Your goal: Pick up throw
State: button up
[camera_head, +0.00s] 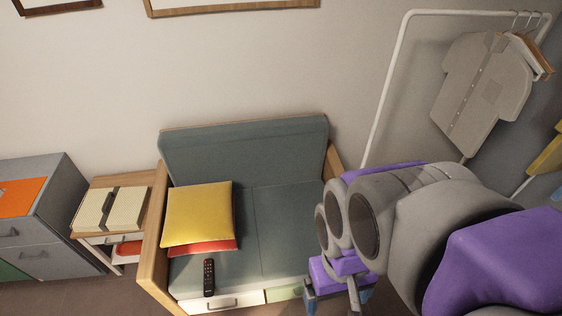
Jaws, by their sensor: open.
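No blanket-like throw is plainly visible. A yellow throw cushion (198,213) lies on the left part of the grey-green sofa (283,235). A red cushion or folded cloth (205,247) shows as a strip under its front edge; the rest of it is hidden. My gripper (338,298) is at the bottom, to the right of the cushions and apart from them. It is open, with nothing seen in it. It is partly hidden by my arm and near the frame's lower edge.
A black remote (209,277) lies on the seat in front of the cushions. Wooden armrests edge the sofa. A side table with a book or box (110,210) and a grey cabinet (50,240) stand left. A clothes rack (388,85) with a shirt stands right.

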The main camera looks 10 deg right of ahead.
aim_at(117, 208)
jog(key=u, duration=1.35)
jog(key=i+j+u, duration=0.35)
jog(key=j, duration=0.25)
jog(key=i+j+u, duration=0.35)
jog(key=i+j, duration=0.25)
jog(key=i, duration=0.25)
jog(key=i+j, duration=0.25)
jog(key=i, duration=0.2)
jog(key=i+j, duration=0.25)
jog(key=i, duration=0.25)
jog(key=i+l+z, duration=0.15)
jog(key=i+z, duration=0.15)
jog(key=z, duration=0.15)
jog(key=i+z, duration=0.3)
jog(key=z, duration=0.2)
jog(key=i+z, duration=0.3)
jog(key=z, duration=0.15)
jog(key=i+j+z, duration=0.25)
jog(key=z, duration=0.2)
jog(key=i+z, duration=0.35)
